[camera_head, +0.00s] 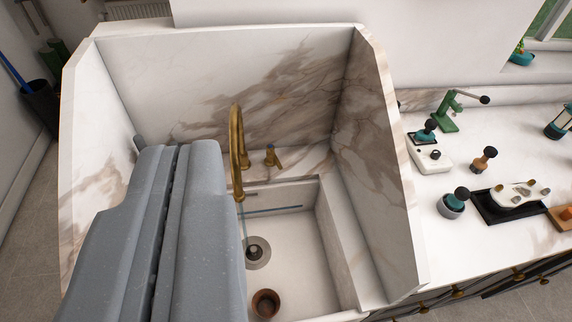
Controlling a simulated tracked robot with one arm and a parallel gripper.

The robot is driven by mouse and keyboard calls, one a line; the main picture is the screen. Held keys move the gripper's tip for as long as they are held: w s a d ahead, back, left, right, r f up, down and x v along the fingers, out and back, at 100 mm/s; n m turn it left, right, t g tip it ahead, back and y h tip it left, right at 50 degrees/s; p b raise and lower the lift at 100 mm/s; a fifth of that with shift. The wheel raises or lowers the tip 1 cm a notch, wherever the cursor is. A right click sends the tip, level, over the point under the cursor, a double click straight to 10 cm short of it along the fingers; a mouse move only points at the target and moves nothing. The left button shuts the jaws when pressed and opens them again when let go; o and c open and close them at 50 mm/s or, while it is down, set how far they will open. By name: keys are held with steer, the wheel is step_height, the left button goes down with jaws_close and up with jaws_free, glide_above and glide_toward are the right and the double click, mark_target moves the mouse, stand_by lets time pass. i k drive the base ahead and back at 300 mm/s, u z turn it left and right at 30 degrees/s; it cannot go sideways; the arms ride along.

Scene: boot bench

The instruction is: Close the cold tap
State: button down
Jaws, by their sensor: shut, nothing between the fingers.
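A brass tap with a tall curved spout (237,135) stands at the back of the marble-walled sink (335,255). A small brass tap handle (272,157) with a bluish top stands just right of the spout; I take it for the cold tap. A thin blue streak, seemingly water, runs down from the spout toward the drain (257,252). My grey gripper (183,150) fills the lower left of the view, shut and empty, its tip left of the spout. Any handle left of the spout is hidden behind it. I cannot tell whether my gripper touches anything.
High marble panels enclose the sink on the back, left and right (382,160). A brown pot (265,303) sits in the basin. The right counter holds a green lever press (450,110), a black tray (490,212) and several small items. A dark bin (40,103) stands at far left.

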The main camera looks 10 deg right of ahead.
mark_target(270, 148)
steer(key=k, duration=1)
steer(key=z, duration=0.55)
steer(key=i, duration=1.85)
steer(key=u, duration=0.5)
